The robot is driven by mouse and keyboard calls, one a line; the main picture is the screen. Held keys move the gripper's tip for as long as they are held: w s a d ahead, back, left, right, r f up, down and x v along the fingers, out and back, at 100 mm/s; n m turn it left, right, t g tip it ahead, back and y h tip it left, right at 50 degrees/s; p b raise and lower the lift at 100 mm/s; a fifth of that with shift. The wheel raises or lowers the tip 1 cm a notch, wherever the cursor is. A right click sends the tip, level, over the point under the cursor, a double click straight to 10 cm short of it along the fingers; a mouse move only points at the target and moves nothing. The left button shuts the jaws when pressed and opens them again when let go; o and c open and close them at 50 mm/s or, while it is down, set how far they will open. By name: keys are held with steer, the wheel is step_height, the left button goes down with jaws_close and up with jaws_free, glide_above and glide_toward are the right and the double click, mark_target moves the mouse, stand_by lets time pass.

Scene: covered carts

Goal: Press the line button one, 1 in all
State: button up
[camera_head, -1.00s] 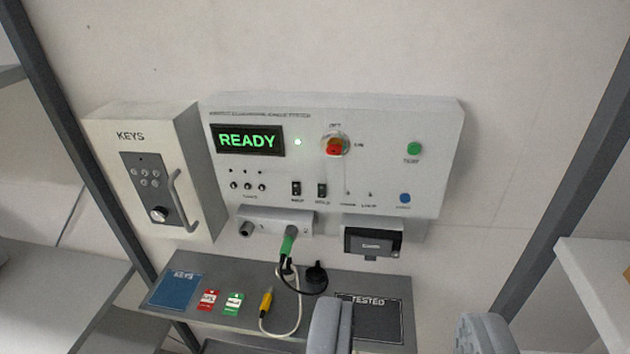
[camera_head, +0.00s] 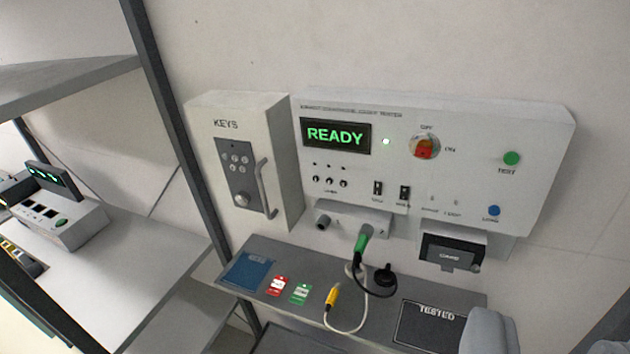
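A white tester panel (camera_head: 455,140) is fixed to the wall, with a screen (camera_head: 336,134) that reads READY in green. On its right side are a green button (camera_head: 512,158) labelled TEST and a smaller blue button (camera_head: 494,210). The small label under the blue button is too blurred to read surely, so I cannot tell which is the line button. My gripper (camera_head: 548,342) shows at the bottom right edge, its two grey fingers apart with nothing seen between them. It is in the picture below the panel and touches neither button.
A white KEYS box (camera_head: 243,120) is left of the panel. Below is a grey shelf (camera_head: 225,288) with tags, cables and a TESTED mat (camera_head: 425,330). At far left, a console (camera_head: 65,215) with a green button stands on a rack shelf. A dark post (camera_head: 170,110) stands between.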

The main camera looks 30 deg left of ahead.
jaws_close()
stand_by(0.4)
steer(key=shift+s, duration=0.1)
stand_by(1.2)
